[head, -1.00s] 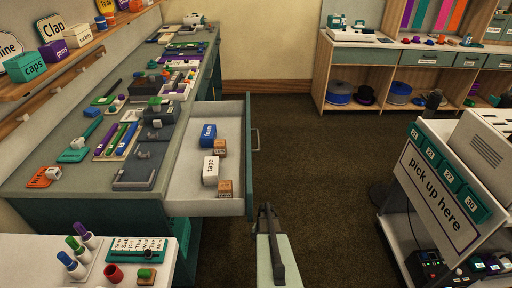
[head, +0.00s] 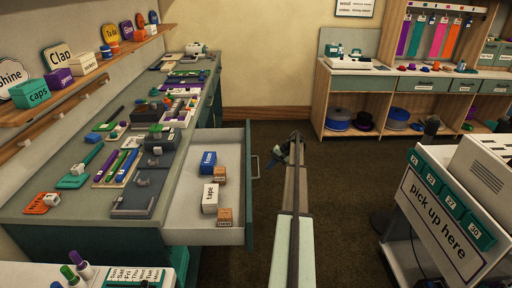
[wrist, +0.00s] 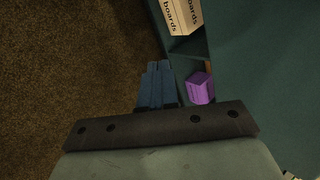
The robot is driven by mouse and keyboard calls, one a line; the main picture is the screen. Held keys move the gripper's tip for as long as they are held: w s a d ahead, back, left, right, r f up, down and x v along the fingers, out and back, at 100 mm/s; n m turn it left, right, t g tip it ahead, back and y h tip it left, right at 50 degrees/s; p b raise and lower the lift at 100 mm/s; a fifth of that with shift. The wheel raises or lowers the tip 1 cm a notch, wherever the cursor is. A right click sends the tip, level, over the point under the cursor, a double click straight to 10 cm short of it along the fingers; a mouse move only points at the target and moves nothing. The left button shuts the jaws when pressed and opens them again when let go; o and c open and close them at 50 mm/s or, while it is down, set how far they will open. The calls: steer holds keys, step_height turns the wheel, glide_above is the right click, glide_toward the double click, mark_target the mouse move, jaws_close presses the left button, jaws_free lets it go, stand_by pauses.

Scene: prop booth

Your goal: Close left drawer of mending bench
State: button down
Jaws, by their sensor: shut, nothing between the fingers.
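The mending bench (head: 90,205) stands along the left wall. Its left drawer (head: 185,222) is pulled well out toward the right. A blue box, a white box marked "tape" and small wooden blocks are inside. The drawer's teal front (head: 250,200) carries a bar handle (head: 256,166). My gripper (head: 276,157) is just right of the handle, apart from the front as far as the head view shows. In the wrist view the blue fingers (wrist: 157,85) are shut together and empty. The handle is not identifiable in the wrist view.
Below the teal panels in the wrist view are a box marked "boards" (wrist: 182,16) and a purple box (wrist: 200,88). A pick up cart (head: 450,215) stands at the right. A white table (head: 45,275) is at front left. Brown carpet (head: 345,200) is open between.

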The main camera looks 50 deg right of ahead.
steer(key=w+d+r+n+t, duration=0.1)
steer(key=d+r, duration=0.3)
steer(key=r, duration=0.3)
steer(key=w+d+r+n, duration=0.1)
steer(key=w+d+r, duration=0.1)
steer(key=d+r, duration=0.35)
steer(key=w+a+f, duration=0.5)
steer(key=w+a, duration=0.2)
steer(key=a, duration=0.2)
steer(key=shift+w, duration=0.3)
steer(key=shift+a+f, duration=0.1)
steer(key=w+a, duration=2.1)
steer(key=w, duration=0.1)
steer(key=shift+a, duration=0.4)
